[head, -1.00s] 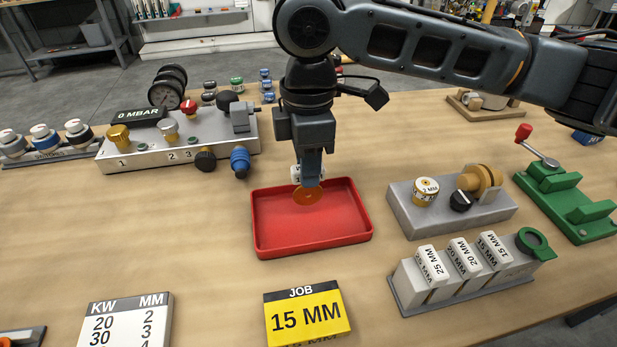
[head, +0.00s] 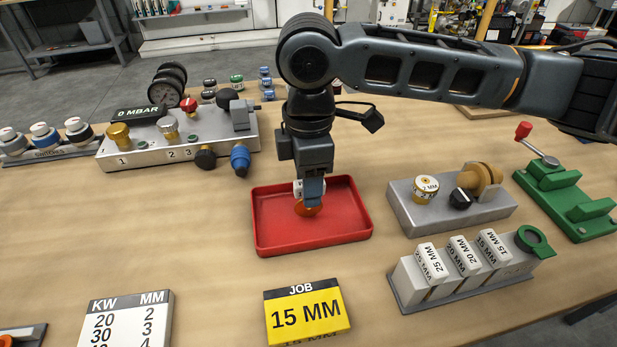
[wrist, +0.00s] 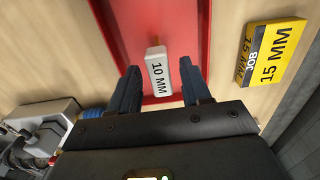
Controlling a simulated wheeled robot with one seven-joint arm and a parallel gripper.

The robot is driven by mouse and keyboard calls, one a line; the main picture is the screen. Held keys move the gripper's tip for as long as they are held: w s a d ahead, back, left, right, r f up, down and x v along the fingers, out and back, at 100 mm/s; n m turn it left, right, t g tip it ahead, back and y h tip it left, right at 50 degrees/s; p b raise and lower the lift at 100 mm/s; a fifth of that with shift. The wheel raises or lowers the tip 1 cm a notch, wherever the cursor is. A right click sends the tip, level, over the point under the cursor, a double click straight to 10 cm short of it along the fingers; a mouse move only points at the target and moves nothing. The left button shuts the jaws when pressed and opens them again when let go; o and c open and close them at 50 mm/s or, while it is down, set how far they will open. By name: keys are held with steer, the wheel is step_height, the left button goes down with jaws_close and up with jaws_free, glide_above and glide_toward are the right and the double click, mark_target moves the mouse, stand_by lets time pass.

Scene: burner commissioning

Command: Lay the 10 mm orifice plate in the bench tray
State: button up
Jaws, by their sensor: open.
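The 10 mm orifice plate has an orange disc (head: 308,209) and a white tag marked 10 MM, which shows in the wrist view (wrist: 160,76). The disc is inside the red bench tray (head: 313,240), and the tray also fills the middle of the wrist view (wrist: 124,30). My gripper (head: 312,193) points down into the tray. In the wrist view its jaws are open, one on each side of the tag, with gaps between. My fingers partly hide the plate in the head view, and I cannot see the disc's contact with the floor.
A grey block with a brass fitting (head: 408,212) and a rack of white-tagged plates (head: 440,285) stand right of the tray. The valve manifold (head: 230,150) is at the left behind. The yellow JOB 15 MM sign (head: 307,315) stands in front. Bare bench lies left of the tray.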

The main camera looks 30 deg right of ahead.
step_height(320, 180, up, 12)
steer(key=shift+r, duration=0.15)
stand_by(0.5)
